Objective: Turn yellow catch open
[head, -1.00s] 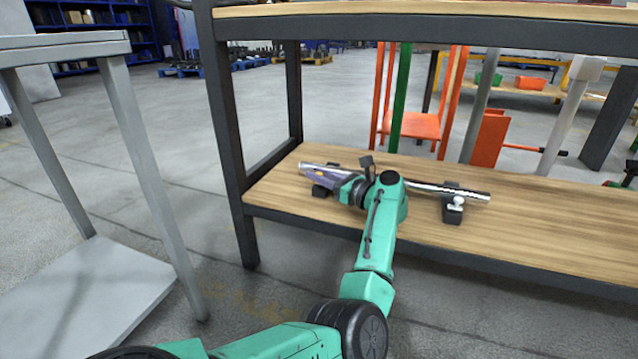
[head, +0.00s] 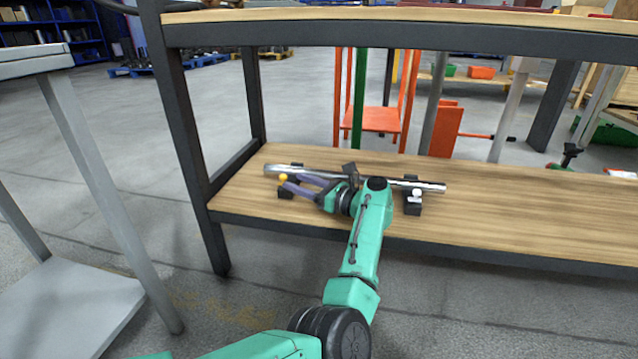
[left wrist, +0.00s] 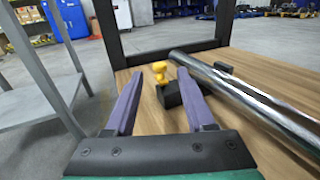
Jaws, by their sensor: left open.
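The yellow catch (head: 283,177) is on a black block (head: 285,191) at the left end of a shiny metal rod (head: 432,187) on the wooden shelf. In the left wrist view the yellow catch (left wrist: 181,59) has a rounded knob and shows just past my fingertips, roughly between them and nearer the right finger. My left gripper (head: 291,182) is open and empty, its purple fingers pointing at the catch; it also shows in the left wrist view (left wrist: 160,76). Contact cannot be told. My right gripper is out of view.
A white catch (head: 416,192) is on another black block (head: 412,207) near the rod's right end. The wooden shelf (head: 530,212) is clear to the right. A dark shelf post (head: 190,150) stands left, and an upper shelf (head: 400,32) overhangs. A grey table (head: 80,305) is farther left.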

